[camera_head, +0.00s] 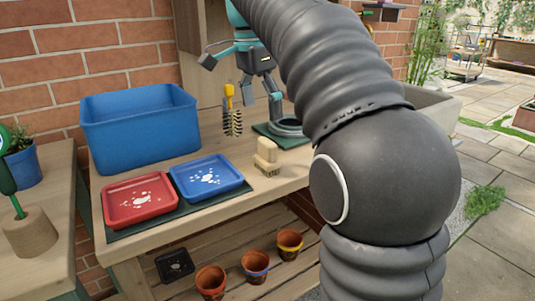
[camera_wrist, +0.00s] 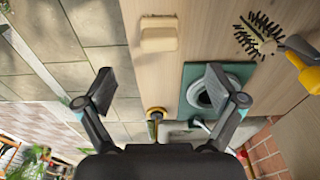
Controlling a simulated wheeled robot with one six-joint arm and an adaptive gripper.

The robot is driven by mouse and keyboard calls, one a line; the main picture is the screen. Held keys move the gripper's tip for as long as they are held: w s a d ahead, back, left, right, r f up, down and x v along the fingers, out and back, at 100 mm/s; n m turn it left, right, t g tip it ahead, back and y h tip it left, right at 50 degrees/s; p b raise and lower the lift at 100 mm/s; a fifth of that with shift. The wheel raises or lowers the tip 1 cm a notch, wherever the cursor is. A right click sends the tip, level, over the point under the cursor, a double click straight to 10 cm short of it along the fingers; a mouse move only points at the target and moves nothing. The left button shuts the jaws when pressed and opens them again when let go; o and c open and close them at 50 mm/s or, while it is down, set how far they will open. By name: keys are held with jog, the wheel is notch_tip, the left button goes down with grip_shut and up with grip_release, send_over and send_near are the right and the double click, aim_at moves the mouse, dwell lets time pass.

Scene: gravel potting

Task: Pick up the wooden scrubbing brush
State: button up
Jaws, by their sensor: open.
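The wooden scrubbing brush (camera_head: 267,157) stands on the wooden bench near its front edge, to the right of the blue tray. It has a pale wooden body above short tan bristles. In the wrist view the scrubbing brush (camera_wrist: 158,36) shows as a pale block beyond the fingertips, roughly between their lines. My gripper (camera_head: 241,82) is open and empty, above and behind the brush in the head view. In the wrist view my gripper (camera_wrist: 162,86) has its two fingers wide apart, touching nothing.
A grey ring-shaped dish (camera_head: 287,128) on a green mat and a yellow-handled bottle brush (camera_head: 232,112) are close by. A blue bin (camera_head: 140,130), red tray (camera_head: 140,200) and blue tray (camera_head: 207,177) stand left. Terracotta pots (camera_head: 255,266) sit on the lower shelf.

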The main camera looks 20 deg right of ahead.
aim_at(268, 141)
jog(key=f, duration=0.3)
jog(key=d+f+b, duration=0.1)
jog(key=f, duration=0.2)
jog(key=shift+d+f, duration=0.15)
jog(key=shift+f, duration=0.2)
jog(key=shift+w+d+f+b, duration=0.1)
jog(key=shift+f+b, duration=0.15)
jog(key=shift+f, duration=1.2)
jog(key=shift+w+d+f+b, duration=0.1)
jog(key=shift+f+b, duration=0.15)
jog(key=shift+f, duration=1.2)
jog(key=c, duration=1.3)
